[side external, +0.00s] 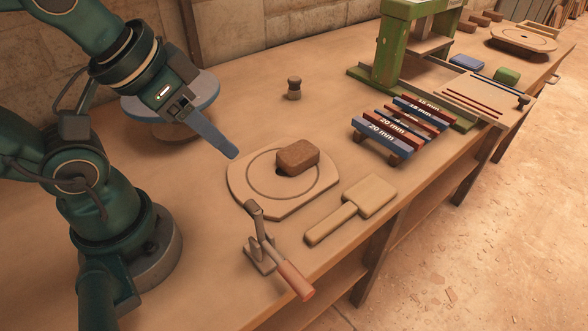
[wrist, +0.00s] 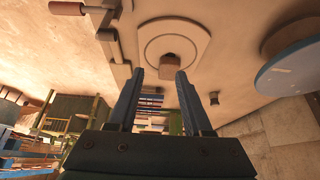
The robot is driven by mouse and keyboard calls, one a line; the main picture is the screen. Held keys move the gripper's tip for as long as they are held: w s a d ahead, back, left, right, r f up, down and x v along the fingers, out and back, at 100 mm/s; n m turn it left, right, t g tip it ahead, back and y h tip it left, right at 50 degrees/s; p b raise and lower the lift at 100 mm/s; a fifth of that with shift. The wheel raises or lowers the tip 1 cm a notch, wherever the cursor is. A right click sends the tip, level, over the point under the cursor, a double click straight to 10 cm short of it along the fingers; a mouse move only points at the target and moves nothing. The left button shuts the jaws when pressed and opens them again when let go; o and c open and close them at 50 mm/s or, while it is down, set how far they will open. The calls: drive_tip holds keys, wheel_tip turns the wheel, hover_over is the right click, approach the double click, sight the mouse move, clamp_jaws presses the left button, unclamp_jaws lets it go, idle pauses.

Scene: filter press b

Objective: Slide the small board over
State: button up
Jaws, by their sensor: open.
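A pale flat board (side external: 240,188) with clipped corners and a ring groove lies on the bench in the side view. A rough brown block (side external: 298,158) sits on it, right of its middle. In the wrist view the board (wrist: 149,30) and block (wrist: 171,59) lie ahead of the fingertips. A pale paddle-shaped wooden piece (side external: 370,196) with a handle lies to the board's right. I cannot tell which of the two is the small board. My gripper (side external: 233,155) is open and empty, above the bench near the board's back left edge; its fingers (wrist: 160,74) show apart.
A toggle clamp (side external: 262,255) with a red handle stands at the board's front edge. A rack of labelled bars (side external: 388,137) and a green press frame (side external: 388,55) stand right. A small knob-shaped piece (side external: 294,88) stands behind. Bench between knob and board is clear.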

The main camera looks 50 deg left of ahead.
drive_tip(key=c, duration=0.3)
drive_tip(key=shift+w+r, duration=0.2)
drive_tip(key=shift+r, duration=0.1)
clamp_jaws()
drive_tip(key=w+r+t, duration=0.1)
drive_tip(key=w+r, duration=0.4)
drive_tip(key=w, duration=0.3)
drive_tip(key=g, duration=0.3)
hover_over(337, 159)
wheel_tip(337, 159, down, 12)
drive_tip(key=x, duration=0.9)
drive_tip(key=shift+f, duration=0.15)
drive_tip(key=shift+s, duration=2)
